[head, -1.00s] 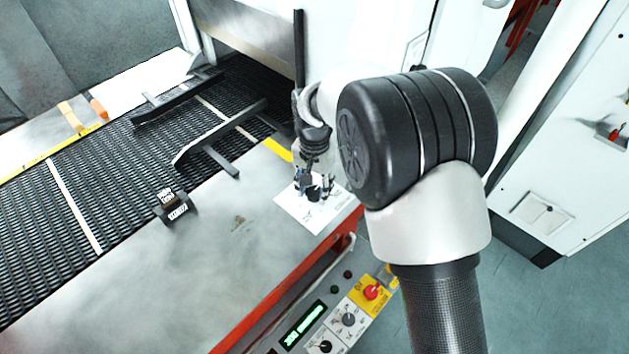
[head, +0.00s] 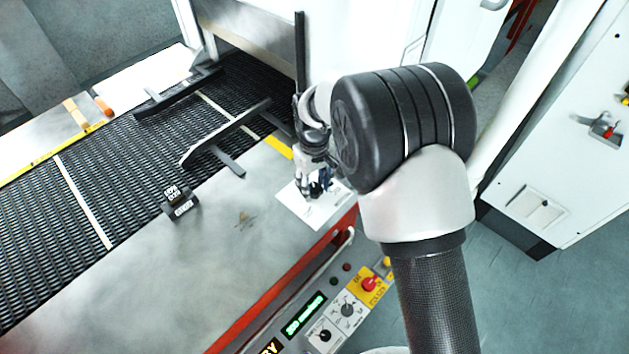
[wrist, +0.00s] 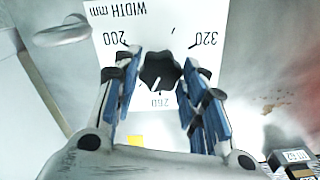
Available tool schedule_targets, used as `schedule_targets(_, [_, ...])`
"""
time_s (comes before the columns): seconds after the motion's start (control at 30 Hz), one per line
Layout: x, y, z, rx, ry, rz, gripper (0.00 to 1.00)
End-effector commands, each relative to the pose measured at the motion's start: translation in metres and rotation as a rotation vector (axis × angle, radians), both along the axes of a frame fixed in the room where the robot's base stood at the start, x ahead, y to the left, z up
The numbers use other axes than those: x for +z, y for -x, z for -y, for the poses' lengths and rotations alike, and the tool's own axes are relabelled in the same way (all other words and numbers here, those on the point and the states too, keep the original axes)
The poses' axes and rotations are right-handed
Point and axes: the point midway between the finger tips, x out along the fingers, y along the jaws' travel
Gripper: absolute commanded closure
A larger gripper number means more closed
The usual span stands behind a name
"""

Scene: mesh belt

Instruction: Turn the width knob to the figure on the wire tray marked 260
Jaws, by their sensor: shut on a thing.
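The black width knob (wrist: 158,71) sits on a white dial plate (wrist: 112,20) marked WIDTH mm, with the figures 200, 260 and 320. The plate appears upside down in the wrist view. A short pale line on the knob points towards the 260 side; its exact alignment is hard to read. My gripper (wrist: 162,66) is shut on the knob, with a blue-padded finger on either side. In the head view my gripper (head: 316,190) is over the dial plate (head: 298,206), and its fingers hide the knob. I cannot make out a wire tray marked 260.
Dark guide bars (head: 228,132) lie over the belt. A control panel (head: 335,322) with a red knob is at the front edge.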

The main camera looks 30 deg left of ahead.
Motion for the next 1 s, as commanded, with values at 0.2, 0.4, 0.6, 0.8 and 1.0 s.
schedule_targets(0.2, [0.0010, 0.0001, -0.0003, 0.181, -0.001, 0.001, 0.85])
schedule_targets(0.4, [0.0005, 0.0001, -0.0004, 0.308, -0.001, 0.000, 0.85])
schedule_targets(0.6, [0.0003, 0.0001, -0.0004, 0.386, 0.000, 0.001, 0.85])
schedule_targets(0.8, [0.0001, 0.0002, -0.0005, 0.422, 0.000, 0.001, 0.85])
schedule_targets(1.0, [0.0001, 0.0002, -0.0005, 0.428, 0.000, 0.001, 0.85])
